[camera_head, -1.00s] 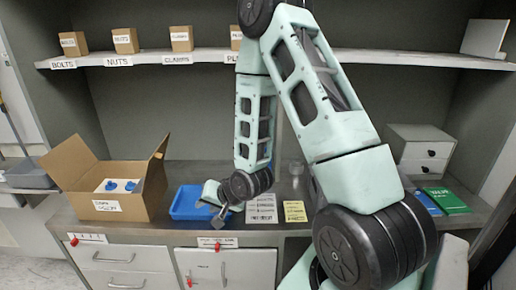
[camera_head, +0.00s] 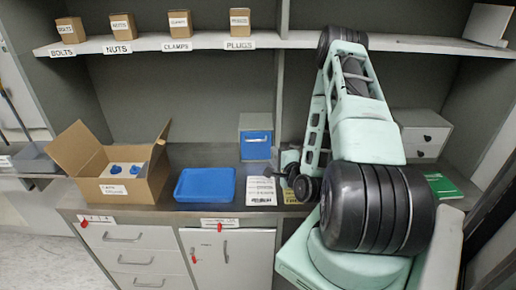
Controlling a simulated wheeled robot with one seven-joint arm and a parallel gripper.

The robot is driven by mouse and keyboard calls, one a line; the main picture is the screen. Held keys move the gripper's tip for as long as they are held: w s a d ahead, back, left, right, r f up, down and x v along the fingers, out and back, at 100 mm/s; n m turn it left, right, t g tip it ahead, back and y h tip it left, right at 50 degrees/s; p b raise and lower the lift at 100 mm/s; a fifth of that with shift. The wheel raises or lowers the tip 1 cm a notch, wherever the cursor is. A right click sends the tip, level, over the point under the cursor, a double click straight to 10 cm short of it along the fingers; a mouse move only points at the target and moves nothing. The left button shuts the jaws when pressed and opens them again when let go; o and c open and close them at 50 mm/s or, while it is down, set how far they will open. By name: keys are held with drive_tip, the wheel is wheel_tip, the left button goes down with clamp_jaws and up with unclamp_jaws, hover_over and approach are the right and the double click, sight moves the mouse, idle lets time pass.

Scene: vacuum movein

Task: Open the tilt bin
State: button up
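The tilt bin seems to be the grey box with a blue front (camera_head: 256,146) at the back of the counter, left of my arm. Its blue front looks upright and closed. My gripper (camera_head: 278,172) is low over the counter, just right of and in front of the bin. It is small, dark and partly merged with my wrist, so its finger opening cannot be made out. I see nothing held in it. Whether it touches the bin cannot be told.
A blue tray (camera_head: 205,185) and an open cardboard box (camera_head: 113,180) with blue-topped items stand to the left. Papers (camera_head: 262,191) lie before the bin. A small drawer unit (camera_head: 422,138) and a green book (camera_head: 441,186) are right. A shelf (camera_head: 180,42) with small boxes runs above.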

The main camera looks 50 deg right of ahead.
drive_tip(key=x, duration=1.4)
drive_tip(key=shift+w, duration=0.4)
drive_tip(key=shift+f, duration=0.1)
clamp_jaws()
